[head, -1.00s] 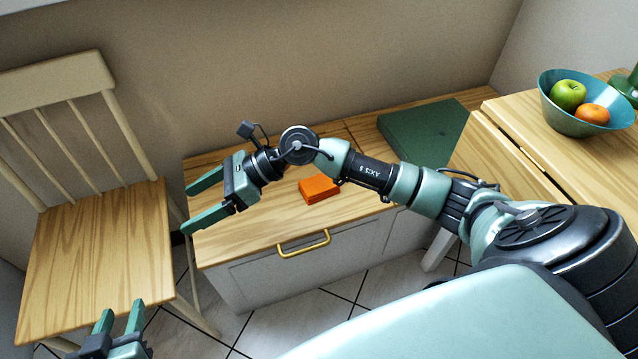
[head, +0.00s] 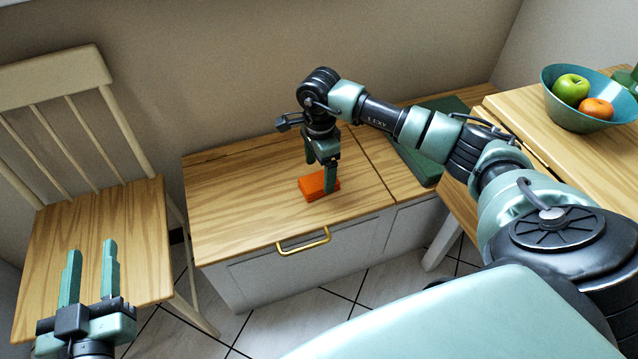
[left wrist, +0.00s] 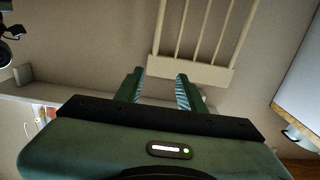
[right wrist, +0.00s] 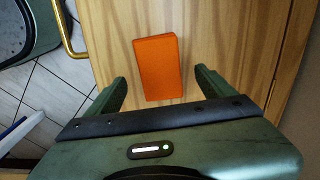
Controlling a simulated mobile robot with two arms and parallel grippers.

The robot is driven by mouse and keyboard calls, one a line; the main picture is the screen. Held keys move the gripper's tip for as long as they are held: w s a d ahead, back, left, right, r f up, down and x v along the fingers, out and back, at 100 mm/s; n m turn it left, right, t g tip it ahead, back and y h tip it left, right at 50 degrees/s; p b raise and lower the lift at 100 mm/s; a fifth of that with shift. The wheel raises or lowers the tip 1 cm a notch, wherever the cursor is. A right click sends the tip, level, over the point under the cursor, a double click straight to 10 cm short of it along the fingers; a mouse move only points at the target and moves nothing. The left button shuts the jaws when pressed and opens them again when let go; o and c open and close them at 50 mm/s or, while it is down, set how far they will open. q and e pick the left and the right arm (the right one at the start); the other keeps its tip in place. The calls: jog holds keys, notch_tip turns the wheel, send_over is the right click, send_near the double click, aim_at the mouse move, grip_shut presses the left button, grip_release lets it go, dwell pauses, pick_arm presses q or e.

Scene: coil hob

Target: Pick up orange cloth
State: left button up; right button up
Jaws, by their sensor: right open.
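The orange cloth (head: 313,187) is a small folded block lying on the wooden top of the low bench. It also shows in the right wrist view (right wrist: 158,66), just ahead of and between the fingers. My right gripper (head: 323,178) points down at the cloth, its fingers open; in the head view one finger overlaps the cloth's right end. Whether it touches the cloth cannot be told. My left gripper (head: 88,258) is open and empty in front of the wooden chair. Its two parted fingers also show in the left wrist view (left wrist: 160,88).
The bench (head: 235,200) has a drawer front with a brass handle (head: 303,241). A green cushion (head: 425,165) lies at the bench's right. A wooden chair (head: 140,220) stands left. A table at right holds a teal bowl (head: 570,115) with an apple and an orange.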

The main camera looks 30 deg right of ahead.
aim_at(319, 180)
notch_tip(319, 180, down, 4)
jog(key=shift+a+r+b, duration=0.1)
jog(key=shift+a+b, duration=0.05)
jog(key=shift+b, duration=0.35)
jog(key=c, duration=1.4)
pick_arm(q)
jog(key=r+t, duration=0.1)
jog(key=r, duration=0.1)
jog(key=r+t, duration=0.1)
jog(key=r, duration=0.1)
jog(key=r+t+h, duration=0.1)
jog(key=shift+s+d+r, duration=0.2)
jog(key=shift+d+r, duration=0.1)
jog(key=shift+r, duration=0.1)
pick_arm(e)
jog(key=shift+c, duration=0.2)
